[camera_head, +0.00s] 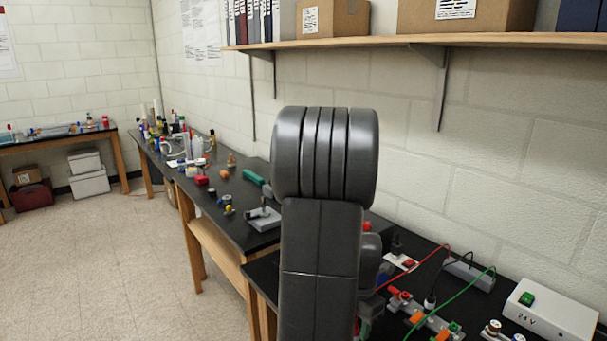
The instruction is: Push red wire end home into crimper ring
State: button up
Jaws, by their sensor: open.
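A thin red wire (418,266) runs from a grey block (468,274) on the near bench down and left towards my arm. Its left end is hard to make out beside the arm. No crimper ring can be clearly told apart; it may be hidden behind my arm or too small to see. My dark grey arm stands upright across the middle of the view and covers part of the bench. My gripper's fingers do not show, so its place relative to the wire cannot be seen.
A metal rail (436,322) with red, orange and green parts lies right of my arm. A green wire (455,306) arches over it. A white 24 V box (551,312) stands at the right. A long black bench (222,187) with many small items extends left; a shelf (480,40) hangs above.

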jog(key=shift+f+b, duration=0.8)
jog(key=shift+f, duration=0.75)
grip_shut()
jog(key=shift+r, duration=0.15)
jog(key=shift+r+p, duration=2.35)
jog(key=shift+r, duration=0.6)
jog(key=shift+f, duration=0.1)
